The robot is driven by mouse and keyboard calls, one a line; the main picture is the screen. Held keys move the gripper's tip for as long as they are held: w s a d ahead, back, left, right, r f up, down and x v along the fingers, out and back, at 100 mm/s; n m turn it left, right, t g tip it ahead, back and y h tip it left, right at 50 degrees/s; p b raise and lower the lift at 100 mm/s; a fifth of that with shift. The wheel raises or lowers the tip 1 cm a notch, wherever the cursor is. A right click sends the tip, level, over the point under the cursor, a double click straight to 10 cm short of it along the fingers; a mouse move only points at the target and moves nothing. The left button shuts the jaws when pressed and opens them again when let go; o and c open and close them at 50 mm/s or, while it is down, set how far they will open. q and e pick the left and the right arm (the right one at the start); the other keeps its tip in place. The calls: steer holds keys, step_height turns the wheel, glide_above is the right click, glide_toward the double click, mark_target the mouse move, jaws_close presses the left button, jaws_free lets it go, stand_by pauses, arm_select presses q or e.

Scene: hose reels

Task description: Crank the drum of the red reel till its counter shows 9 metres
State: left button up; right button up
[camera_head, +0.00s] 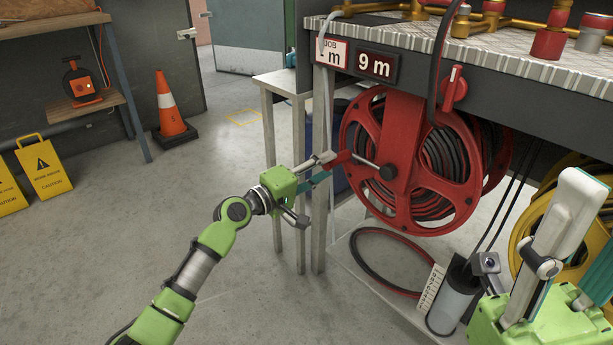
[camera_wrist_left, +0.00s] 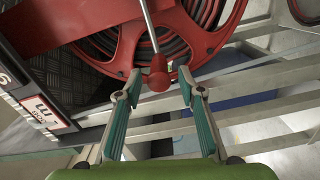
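The red reel (camera_head: 471,165) hangs under the bench, with dark hose wound on its drum. My left gripper (camera_head: 318,170) is at this handle. In the left wrist view the red knob end (camera_wrist_left: 158,76) sits between the tips of my left fingers (camera_wrist_left: 160,88), with a gap on each side. A dark sign (camera_head: 376,66) above the reel reads 9 m. A red-framed JOB card (camera_head: 333,53) beside it reads "- m". My right gripper (camera_head: 580,265) stands at bottom right, fingers apart, partly cut off.
The bench (camera_head: 480,50) carries pipes and a red valve lever (camera_head: 454,88) overhangs the reel. A yellow reel (camera_head: 535,225) stands right. A cone (camera_head: 170,108) and caution signs stand left; the floor between is clear.

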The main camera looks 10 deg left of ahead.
arm_select(q)
steer(key=v, duration=0.6)
steer(key=shift+a, duration=0.1)
